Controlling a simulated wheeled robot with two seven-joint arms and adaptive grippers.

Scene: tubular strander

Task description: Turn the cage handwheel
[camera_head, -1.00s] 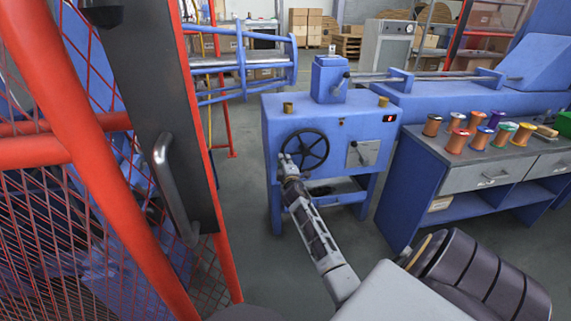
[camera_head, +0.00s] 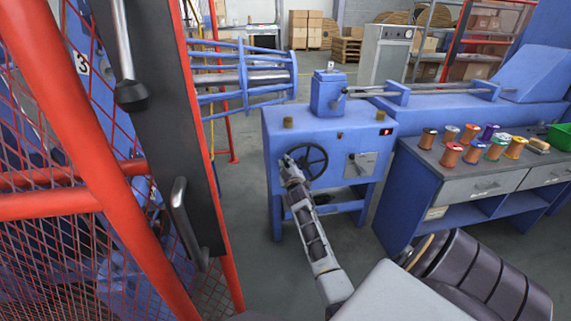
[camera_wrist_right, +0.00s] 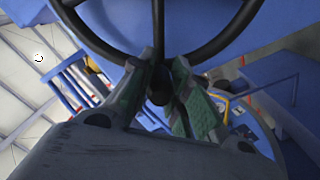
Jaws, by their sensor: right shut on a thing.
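The cage handwheel (camera_head: 313,162) is a black spoked wheel on the front of a blue machine cabinet (camera_head: 335,140). My right gripper (camera_head: 287,161) is at the wheel's left edge, and its arm reaches up from the lower right. In the right wrist view the black rim and spokes of the handwheel (camera_wrist_right: 205,50) fill the top. My right gripper (camera_wrist_right: 162,88) is shut there, with its two green-padded fingers on either side of the rim's lower part and the dark handle knob. The gripper partly hides the rim in the head view. My left gripper is not in view.
A red mesh guard door (camera_head: 110,190) with a dark post and metal handle stands close on the left. A blue bench (camera_head: 480,180) with several coloured spools stands on the right.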

